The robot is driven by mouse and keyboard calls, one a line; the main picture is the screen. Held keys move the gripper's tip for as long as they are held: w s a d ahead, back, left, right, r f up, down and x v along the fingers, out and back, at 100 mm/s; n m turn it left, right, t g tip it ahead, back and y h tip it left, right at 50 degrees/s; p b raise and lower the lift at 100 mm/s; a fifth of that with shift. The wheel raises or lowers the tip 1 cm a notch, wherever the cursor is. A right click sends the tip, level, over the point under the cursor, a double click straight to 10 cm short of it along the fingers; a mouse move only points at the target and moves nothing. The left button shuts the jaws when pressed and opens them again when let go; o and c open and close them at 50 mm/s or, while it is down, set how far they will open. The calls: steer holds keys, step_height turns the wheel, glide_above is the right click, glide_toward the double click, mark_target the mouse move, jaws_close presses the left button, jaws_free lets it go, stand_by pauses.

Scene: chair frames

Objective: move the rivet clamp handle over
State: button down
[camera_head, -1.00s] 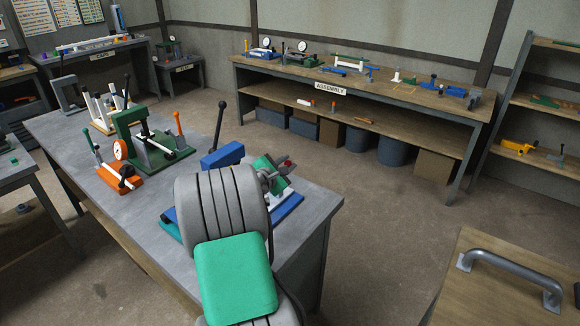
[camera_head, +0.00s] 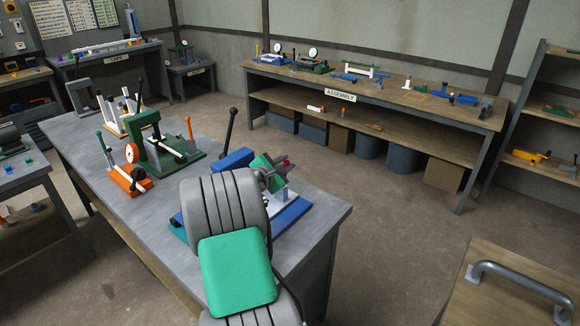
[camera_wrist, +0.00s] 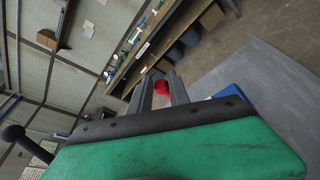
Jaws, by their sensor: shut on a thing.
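The clamp fixture has a blue base (camera_head: 292,215), a white upright (camera_head: 283,197) and a blue block (camera_head: 232,160) with a tall black ball-topped lever (camera_head: 228,135). A red handle knob (camera_head: 286,163) shows at its right side. My gripper (camera_head: 280,172) is at that knob, partly hidden behind my grey and green arm. In the wrist view the red knob (camera_wrist: 161,87) sits between the two grey fingers of my gripper (camera_wrist: 161,90), which are shut on it. My arm hides much of the fixture's middle.
On the same grey bench (camera_head: 90,160) stand a green press (camera_head: 165,150) and an orange clamp (camera_head: 127,180) to the left. An assembly bench (camera_head: 380,95) is behind, and a wooden top with a grey handle (camera_head: 520,285) is at lower right. Floor between is clear.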

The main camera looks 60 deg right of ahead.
steer(key=shift+w+r, duration=0.1)
steer(key=shift+w, duration=0.3)
steer(key=shift+w+d, duration=0.1)
steer(key=shift+w, duration=0.55)
steer(key=c, duration=1.2)
jaws_free()
steer(key=shift+o, duration=0.2)
